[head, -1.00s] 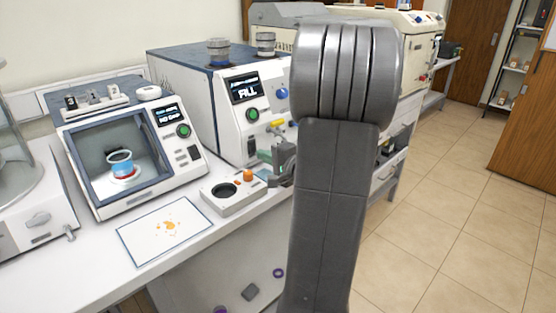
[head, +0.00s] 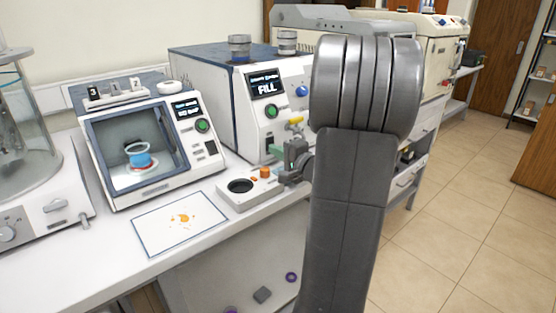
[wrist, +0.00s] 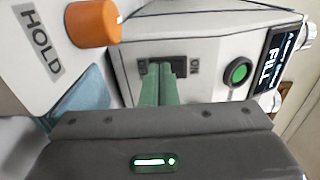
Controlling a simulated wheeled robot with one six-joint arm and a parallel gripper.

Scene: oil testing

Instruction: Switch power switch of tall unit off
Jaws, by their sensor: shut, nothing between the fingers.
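The tall unit (head: 220,95) is the white machine with a blue top and a FILL display. In the wrist view its front (wrist: 220,28) shows a dark power switch (wrist: 181,66) with a mark at its right end. My gripper (head: 273,150) is at the lower front of this unit in the head view. In the wrist view its green fingers (wrist: 163,68) are shut and empty, with their tips overlapping the switch. They hide part of it, so its position and whether they touch it cannot be told.
A small white box with an orange knob (head: 265,172) stands close beside my gripper; the knob also shows in the wrist view (wrist: 93,23). A green button (wrist: 238,72) is right of the switch. A yellow-handled valve (head: 295,121) juts out above my gripper.

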